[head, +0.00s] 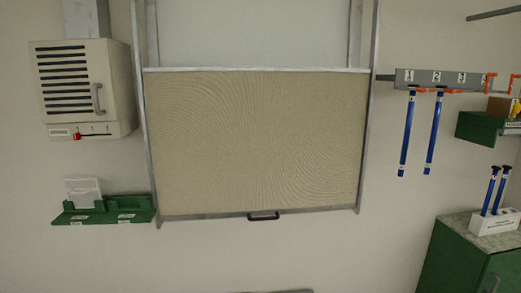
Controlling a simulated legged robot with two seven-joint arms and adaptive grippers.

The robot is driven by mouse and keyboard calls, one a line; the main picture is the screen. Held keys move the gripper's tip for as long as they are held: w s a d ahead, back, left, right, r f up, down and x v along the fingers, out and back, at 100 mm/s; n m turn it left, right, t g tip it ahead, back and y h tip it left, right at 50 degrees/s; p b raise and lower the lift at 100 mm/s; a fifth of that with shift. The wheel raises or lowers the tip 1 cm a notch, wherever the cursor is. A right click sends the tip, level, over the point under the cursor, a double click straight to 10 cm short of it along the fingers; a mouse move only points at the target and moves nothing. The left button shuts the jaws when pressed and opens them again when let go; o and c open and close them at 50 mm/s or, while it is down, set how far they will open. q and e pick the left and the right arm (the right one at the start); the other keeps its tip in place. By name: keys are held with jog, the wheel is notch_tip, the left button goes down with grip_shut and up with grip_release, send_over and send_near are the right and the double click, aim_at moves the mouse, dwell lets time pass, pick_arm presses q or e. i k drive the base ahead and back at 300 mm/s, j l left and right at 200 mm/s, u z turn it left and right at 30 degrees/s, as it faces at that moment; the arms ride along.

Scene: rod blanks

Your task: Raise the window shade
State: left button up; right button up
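The window shade (255,140) is a beige woven panel in a grey metal frame (149,150) on the wall ahead. Its pale top edge lies below the top of the picture, and a plain light grey area shows above it. A grey bar runs along its bottom edge, with a small dark handle (263,216) at the middle. Neither of my grippers is in the head view, and nothing is seen touching the shade or its handle.
A cream vented box (118,90) with a red slider (77,136) hangs at left above a green shelf (132,201). At right are a numbered rack (432,76) with blue rods, a green shelf (480,127), and a green cabinet (460,260). The wall below the shade is clear.

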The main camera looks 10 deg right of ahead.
aim_at(249, 142)
jog(key=i+l, duration=0.15)
jog(key=i, duration=0.25)
jog(key=i+l, duration=0.15)
jog(key=i, duration=0.25)
jog(key=i+l, duration=0.15)
jog(key=i, duration=0.25)
